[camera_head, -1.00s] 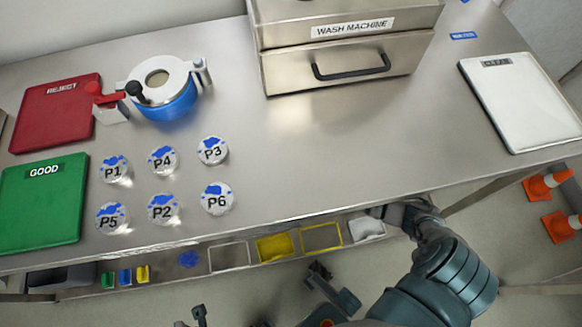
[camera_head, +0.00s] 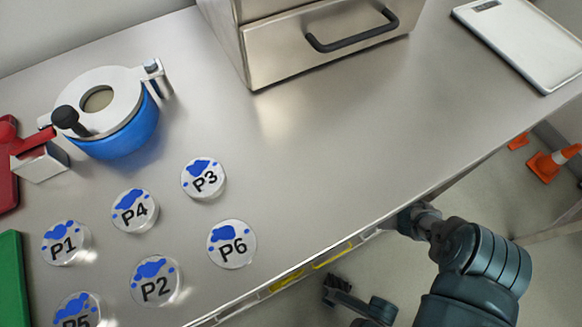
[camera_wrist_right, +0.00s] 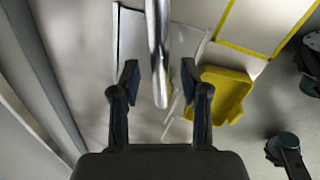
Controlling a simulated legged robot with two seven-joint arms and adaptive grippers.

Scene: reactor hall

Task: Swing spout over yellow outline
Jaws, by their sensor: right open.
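A polished metal tube with a rounded end, apparently the spout (camera_wrist_right: 157,45), hangs into the right wrist view from the top. My right gripper (camera_wrist_right: 159,78) is open. Its two fingers stand to either side of the tube in that picture; contact is not visible. In the head view my right arm (camera_head: 470,265) reaches to the table's front edge, and its fingertips are hidden. The yellow outline (camera_wrist_right: 232,44) is at the upper right of the wrist view. In the head view, only a sliver of this outline (camera_head: 333,255) shows below the table edge.
Orange cones (camera_head: 550,165) stand on the floor at right.

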